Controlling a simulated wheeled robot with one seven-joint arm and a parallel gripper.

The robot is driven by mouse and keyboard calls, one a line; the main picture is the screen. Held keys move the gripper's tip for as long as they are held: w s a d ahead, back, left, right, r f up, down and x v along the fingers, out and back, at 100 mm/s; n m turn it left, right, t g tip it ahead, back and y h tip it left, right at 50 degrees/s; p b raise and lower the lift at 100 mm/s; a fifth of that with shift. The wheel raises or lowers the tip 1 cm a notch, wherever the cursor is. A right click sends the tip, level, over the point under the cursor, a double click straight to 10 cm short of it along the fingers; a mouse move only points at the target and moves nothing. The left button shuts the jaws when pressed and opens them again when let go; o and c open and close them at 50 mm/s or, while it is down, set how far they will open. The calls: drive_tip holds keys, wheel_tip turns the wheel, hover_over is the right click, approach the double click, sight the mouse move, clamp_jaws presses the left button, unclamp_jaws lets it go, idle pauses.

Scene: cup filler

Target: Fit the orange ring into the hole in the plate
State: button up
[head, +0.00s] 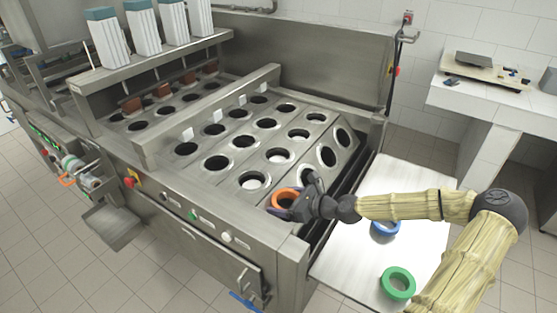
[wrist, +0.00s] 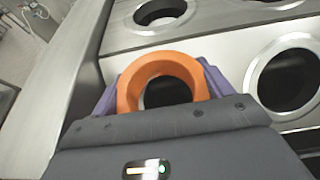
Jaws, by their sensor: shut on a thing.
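The orange ring (head: 286,199) is at the near right corner of the steel plate (head: 231,182), which has rows of round holes. My gripper (head: 292,200) is shut on the ring. In the wrist view the ring (wrist: 161,72) sits between the purple-grey fingers of my gripper (wrist: 160,85), and a dark opening shows through it. An empty metal-rimmed hole (wrist: 286,80) lies to the right of the ring and another (wrist: 160,12) beyond it. Whether the ring is in the plate or just above it, I cannot tell; my gripper hides its near side.
A blue ring (head: 385,229) and a green ring (head: 398,283) lie on the white side table (head: 350,262), partly under my arm. A raised steel bar (head: 210,115) crosses the machine left of the holes. A tall steel panel (head: 300,55) stands behind.

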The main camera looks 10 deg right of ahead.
drive_tip(key=shift+s+a+f, duration=0.15)
drive_tip(key=shift+f, duration=0.2)
drive_tip(key=shift+w+a+r+p, duration=0.1)
drive_tip(key=shift+w+r+p, duration=0.05)
drive_tip(key=shift+r+p, duration=0.4)
drive_tip(key=shift+w+r+p, duration=0.15)
drive_tip(key=shift+r+p, duration=0.3)
drive_tip(key=shift+p, duration=0.15)
drive_tip(key=shift+r, duration=0.1)
